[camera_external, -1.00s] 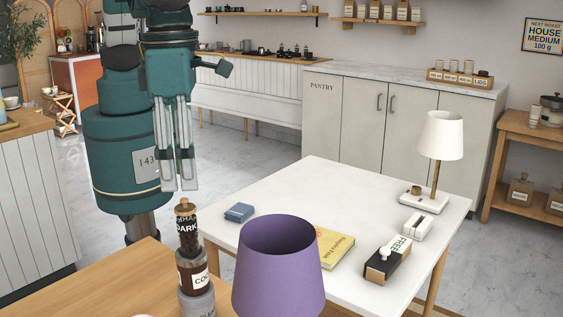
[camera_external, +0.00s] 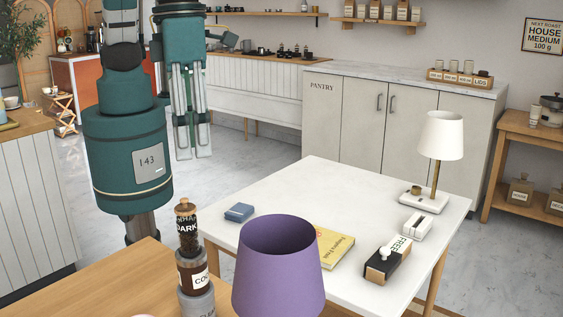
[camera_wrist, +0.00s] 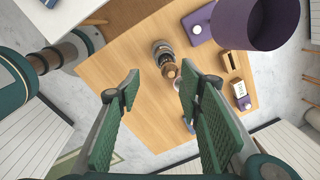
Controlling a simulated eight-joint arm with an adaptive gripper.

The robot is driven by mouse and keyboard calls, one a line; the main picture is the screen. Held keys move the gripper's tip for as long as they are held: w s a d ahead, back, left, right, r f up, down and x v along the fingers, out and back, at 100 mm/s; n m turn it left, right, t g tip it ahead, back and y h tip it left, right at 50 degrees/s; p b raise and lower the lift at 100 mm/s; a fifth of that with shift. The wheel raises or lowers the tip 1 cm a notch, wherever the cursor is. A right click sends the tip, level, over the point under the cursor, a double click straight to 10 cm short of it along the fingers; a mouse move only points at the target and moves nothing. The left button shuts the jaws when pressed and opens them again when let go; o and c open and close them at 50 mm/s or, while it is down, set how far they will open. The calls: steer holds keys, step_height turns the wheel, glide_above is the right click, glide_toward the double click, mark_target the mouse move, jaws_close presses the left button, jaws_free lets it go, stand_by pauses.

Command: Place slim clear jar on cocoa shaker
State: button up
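The slim clear jar (camera_external: 187,235), with dark contents, a "DARK" label and a wooden stopper, stands upright on top of the cocoa shaker (camera_external: 193,272). The shaker is brown with a white label and rests on a grey canister (camera_external: 198,302). The jar appears to touch the shaker and looks roughly centred on it. My gripper (camera_external: 193,155) hangs above and apart from the stack, fingers pointing down. In the wrist view its fingers (camera_wrist: 160,75) are spread with nothing between them. The jar's wooden top (camera_wrist: 169,70) shows below, beyond the fingertips.
A purple lampshade (camera_external: 278,270) stands right of the stack on the wooden counter (camera_external: 130,275).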

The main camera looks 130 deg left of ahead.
steer(key=s+a+r+n+t, duration=0.2)
steer(key=s+a+r+n, duration=0.55)
steer(key=a, duration=0.25)
steer(key=s+a+r+n+t, duration=0.2)
steer(key=s+a+r+n, duration=0.4)
steer(key=s+a+n, duration=0.3)
steer(key=s+a+n+t, duration=0.2)
steer(key=s+a+n, duration=0.3)
steer(key=s+n, duration=0.2)
steer(key=shift+s+a+n, duration=0.15)
steer(key=shift+s+n, duration=0.05)
steer(key=shift+n, duration=0.15)
